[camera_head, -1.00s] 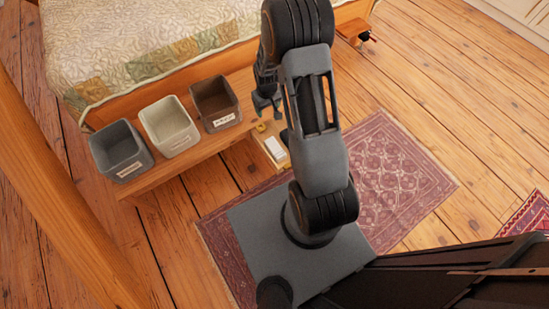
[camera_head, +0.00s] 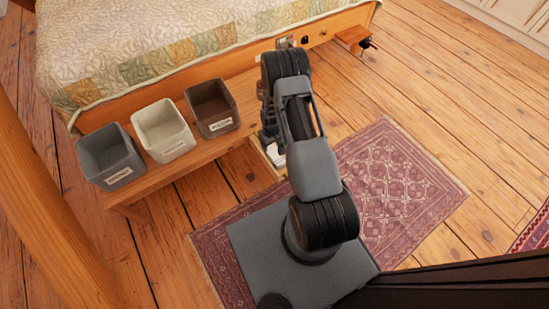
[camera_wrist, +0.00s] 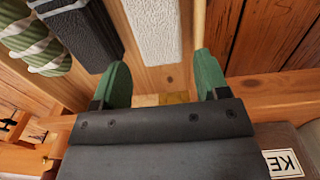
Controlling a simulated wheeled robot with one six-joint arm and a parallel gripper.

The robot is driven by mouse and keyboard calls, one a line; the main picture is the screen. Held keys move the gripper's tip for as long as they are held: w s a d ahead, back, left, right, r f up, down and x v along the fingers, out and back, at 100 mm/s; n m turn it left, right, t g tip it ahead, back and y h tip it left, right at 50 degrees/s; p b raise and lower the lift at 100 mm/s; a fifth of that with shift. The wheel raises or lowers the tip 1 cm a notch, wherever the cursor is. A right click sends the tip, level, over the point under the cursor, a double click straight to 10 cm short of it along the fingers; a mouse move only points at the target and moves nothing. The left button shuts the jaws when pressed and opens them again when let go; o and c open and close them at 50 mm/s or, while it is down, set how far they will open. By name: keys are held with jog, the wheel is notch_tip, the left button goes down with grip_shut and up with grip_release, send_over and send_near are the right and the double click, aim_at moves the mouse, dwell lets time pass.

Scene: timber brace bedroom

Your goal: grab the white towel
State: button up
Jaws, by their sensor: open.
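The white towel (camera_wrist: 152,30) has a rough, textured surface and lies in a wooden drawer or tray (camera_wrist: 172,76) in the wrist view. A small white part of the towel (camera_head: 276,153) also shows in the head view, beside my arm. My gripper (camera_wrist: 163,72) is open, with its two green fingers apart. The towel's near end lies just beyond and between the fingertips, with nothing held. In the head view my arm hides most of the gripper and the drawer.
A dark grey folded item (camera_wrist: 82,38) and a green-and-white striped roll (camera_wrist: 30,42) lie left of the towel. Three labelled bins, grey (camera_head: 108,156), white (camera_head: 163,130) and brown (camera_head: 212,108), stand on a wooden bench (camera_head: 150,187) beside the bed (camera_head: 160,45).

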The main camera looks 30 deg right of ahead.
aim_at(272, 150)
jog(key=shift+s+d+f+b, duration=0.1)
jog(key=shift+f+b, duration=1.15)
jog(key=shift+f, duration=1.4)
jog(key=c, duration=0.6)
jog(key=shift+r, duration=0.1)
jog(key=shift+c, duration=0.2)
